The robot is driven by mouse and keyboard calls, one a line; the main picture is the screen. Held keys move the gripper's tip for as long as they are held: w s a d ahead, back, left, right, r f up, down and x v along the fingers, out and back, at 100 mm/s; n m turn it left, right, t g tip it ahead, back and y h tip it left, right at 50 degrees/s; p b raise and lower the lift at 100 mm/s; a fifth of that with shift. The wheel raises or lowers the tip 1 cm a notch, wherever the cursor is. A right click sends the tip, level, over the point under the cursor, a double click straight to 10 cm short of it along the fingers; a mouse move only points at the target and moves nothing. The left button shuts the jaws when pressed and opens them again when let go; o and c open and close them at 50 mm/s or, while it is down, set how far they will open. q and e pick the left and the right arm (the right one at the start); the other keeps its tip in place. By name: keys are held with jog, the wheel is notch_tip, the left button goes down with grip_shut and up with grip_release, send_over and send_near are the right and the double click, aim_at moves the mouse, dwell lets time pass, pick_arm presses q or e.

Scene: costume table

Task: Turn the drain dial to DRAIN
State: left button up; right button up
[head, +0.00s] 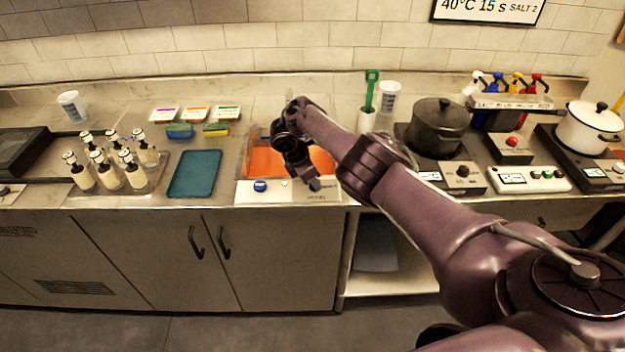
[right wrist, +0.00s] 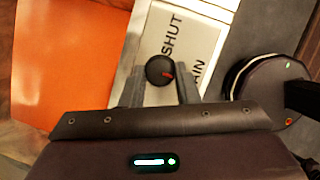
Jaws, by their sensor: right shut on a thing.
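The drain dial (right wrist: 160,70) is a small dark round knob with a red mark on its right side in the right wrist view. It sits beside a white label plate (right wrist: 178,40) that reads SHUT, with a second word partly hidden and ending in AIN. My right gripper (right wrist: 160,88) is shut on the dial, one finger on each side. In the head view my right gripper (head: 314,184) is over the front panel (head: 285,194) of the orange basin (head: 264,161), and the arm hides part of it. My left gripper is not in view.
A blue button (head: 260,186) is on the panel to the left. A teal tray (head: 195,174) and several dispenser bottles (head: 133,175) stand left of the basin. A dark pot (head: 437,126) and a control box (head: 462,172) stand to the right.

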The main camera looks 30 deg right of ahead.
jog(key=shift+r, duration=0.1)
jog(key=o, duration=1)
jog(key=shift+c, duration=0.2)
jog(key=v, duration=0.7)
jog(key=shift+r, duration=0.35)
jog(key=shift+a, duration=0.1)
